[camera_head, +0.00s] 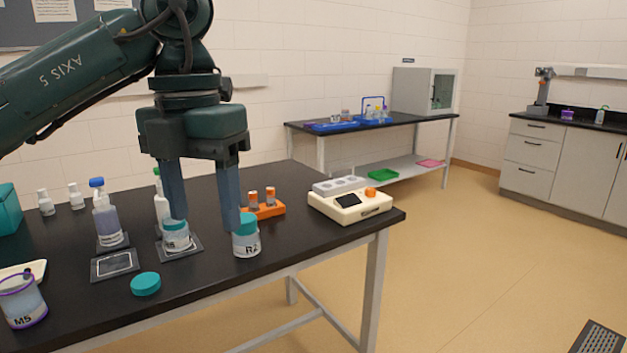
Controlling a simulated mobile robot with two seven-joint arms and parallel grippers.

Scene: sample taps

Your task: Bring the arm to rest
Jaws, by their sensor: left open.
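My left arm (75,85) comes in from the upper left, over the black-topped table (210,275). My left gripper (205,222) points down and is open, with nothing between its two fingers. Its left fingertip overlaps a teal-lidded jar (177,240) on a dark square pad. Its right fingertip is beside or in front of a second teal-lidded jar (247,243) on the bare tabletop. I cannot tell whether either finger touches a jar. My right gripper is not in view.
Close by are a bottle with a blue cap (107,222), an empty pad (115,264), a loose teal lid (146,284), a purple-rimmed cup (22,302), an orange rack (265,209) and a cream device (350,204). The floor on the right is mostly clear.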

